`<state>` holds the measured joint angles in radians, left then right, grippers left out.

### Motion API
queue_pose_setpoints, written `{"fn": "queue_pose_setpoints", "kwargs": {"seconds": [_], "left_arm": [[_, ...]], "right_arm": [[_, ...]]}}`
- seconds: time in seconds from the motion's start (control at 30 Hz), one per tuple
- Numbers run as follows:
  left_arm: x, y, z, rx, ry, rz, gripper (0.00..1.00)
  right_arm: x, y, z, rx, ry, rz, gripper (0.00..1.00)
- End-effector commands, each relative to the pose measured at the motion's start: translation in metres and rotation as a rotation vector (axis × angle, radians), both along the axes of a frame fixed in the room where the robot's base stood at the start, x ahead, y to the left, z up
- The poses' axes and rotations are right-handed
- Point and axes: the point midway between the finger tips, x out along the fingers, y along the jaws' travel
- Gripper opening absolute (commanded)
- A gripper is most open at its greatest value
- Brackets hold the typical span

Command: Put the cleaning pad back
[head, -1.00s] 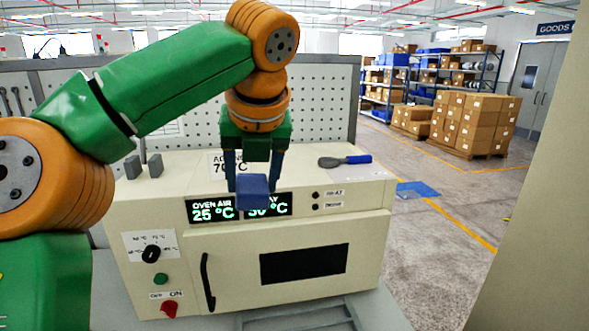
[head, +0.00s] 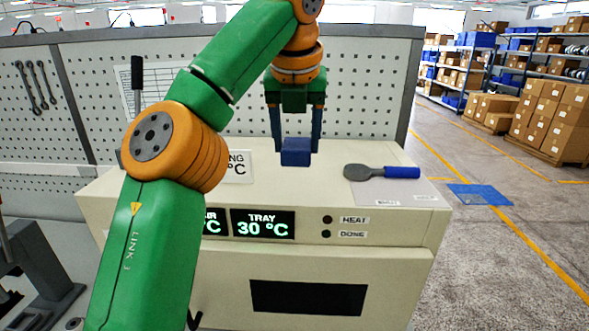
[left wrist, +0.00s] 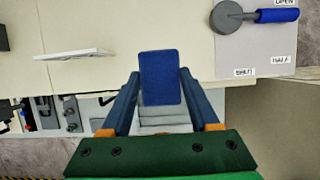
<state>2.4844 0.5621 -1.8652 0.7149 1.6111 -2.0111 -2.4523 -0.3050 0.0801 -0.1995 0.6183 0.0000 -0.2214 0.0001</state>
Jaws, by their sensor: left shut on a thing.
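The cleaning pad (head: 296,152) is a small blue block. My left gripper (head: 297,140) is shut on it, one finger on each side, and holds it up in front of the pegboard, over the oven's top as the head view shows it. In the left wrist view the pad (left wrist: 161,78) sits between the two fingertips (left wrist: 160,88) near the oven's front edge. The cream oven (head: 130,205) has a display reading TRAY 30 °C. My right gripper is not in view.
A grey round-headed tool with a blue handle (head: 402,172) lies on a labelled sheet (head: 400,193) at the oven top's right. A white sign (head: 238,168) stands on the top behind the arm. A grey pegboard (head: 370,100) rises behind. Open floor lies to the right.

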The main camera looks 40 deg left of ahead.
Motion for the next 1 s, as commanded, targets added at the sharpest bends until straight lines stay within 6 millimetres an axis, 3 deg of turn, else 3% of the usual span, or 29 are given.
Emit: {"fn": "queue_pose_setpoints", "kwargs": {"seconds": [0.1, 0.33, 0.5, 0.83, 0.87, 0.97, 1.0], "left_arm": [[0.011, 0.015, -0.024, -0.003, 0.003, -0.001, 0.17], [0.023, 0.033, -0.049, -0.001, -0.001, 0.001, 0.17], [0.023, 0.033, -0.073, 0.004, -0.003, 0.001, 0.17], [0.022, 0.032, -0.077, 0.004, -0.007, 0.002, 0.17], [0.022, 0.032, -0.077, 0.004, -0.007, 0.002, 0.64], [0.022, 0.032, -0.077, 0.004, -0.007, 0.002, 0.91], [0.022, 0.032, -0.077, 0.004, -0.007, 0.002, 0.91]], "right_arm": [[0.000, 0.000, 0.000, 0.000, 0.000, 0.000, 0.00], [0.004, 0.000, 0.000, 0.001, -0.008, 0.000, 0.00], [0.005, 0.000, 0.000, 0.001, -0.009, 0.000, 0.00], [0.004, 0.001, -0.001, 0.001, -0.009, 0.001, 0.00], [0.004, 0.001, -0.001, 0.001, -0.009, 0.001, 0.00], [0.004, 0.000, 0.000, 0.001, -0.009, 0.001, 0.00], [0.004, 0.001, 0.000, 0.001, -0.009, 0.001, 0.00]]}}
